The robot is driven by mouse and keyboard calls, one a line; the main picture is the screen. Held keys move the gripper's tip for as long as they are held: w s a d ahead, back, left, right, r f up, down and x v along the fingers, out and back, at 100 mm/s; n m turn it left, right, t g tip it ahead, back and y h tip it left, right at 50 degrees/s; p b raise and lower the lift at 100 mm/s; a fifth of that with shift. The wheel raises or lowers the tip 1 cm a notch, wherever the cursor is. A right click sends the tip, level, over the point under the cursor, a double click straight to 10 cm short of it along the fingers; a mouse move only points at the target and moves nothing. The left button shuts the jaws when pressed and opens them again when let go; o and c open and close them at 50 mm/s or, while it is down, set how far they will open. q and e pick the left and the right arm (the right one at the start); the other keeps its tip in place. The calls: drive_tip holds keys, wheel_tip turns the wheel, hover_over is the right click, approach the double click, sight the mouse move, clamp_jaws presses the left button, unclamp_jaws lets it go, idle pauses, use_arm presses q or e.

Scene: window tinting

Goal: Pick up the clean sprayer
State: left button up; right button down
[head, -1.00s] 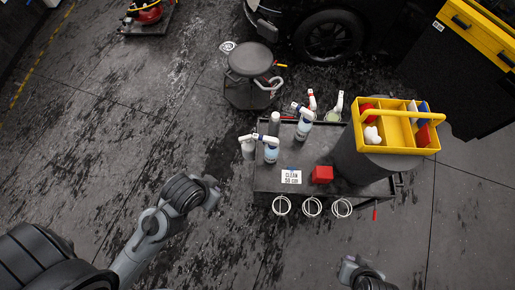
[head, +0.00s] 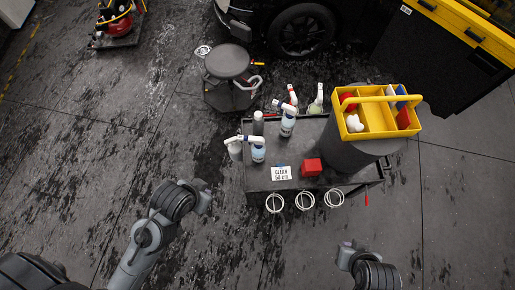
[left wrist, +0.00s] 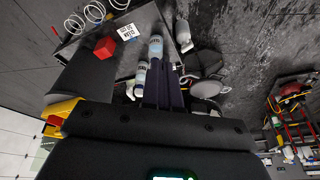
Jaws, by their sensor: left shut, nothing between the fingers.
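Several spray bottles stand upright along the left and back of a dark cart. The one nearest the "CLEAN 50 cm" card (head: 282,173) is a sprayer with pale blue liquid (head: 258,152). A similar blue-labelled sprayer (head: 287,126) stands behind it. In the left wrist view, two blue-labelled bottles (left wrist: 155,48) (left wrist: 140,80) show close to the fingers. My left gripper (head: 204,197) is shut and empty, left of the cart and apart from the bottles; its dark fingers (left wrist: 164,88) show in the wrist view. My right gripper (head: 348,252) is in front of the cart, its fingers unclear.
The cart (head: 258,182) also holds a red block (head: 312,167), a grey bottle (head: 258,122) and a white sprayer (head: 234,147). A yellow caddy (head: 377,118) sits on a dark drum. A stool (head: 227,62) stands behind. Floor left of the cart is clear.

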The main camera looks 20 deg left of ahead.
use_arm(q)
drive_tip(key=o, duration=1.8)
drive_tip(key=shift+a, duration=0.15)
drive_tip(key=shift+o, duration=0.2)
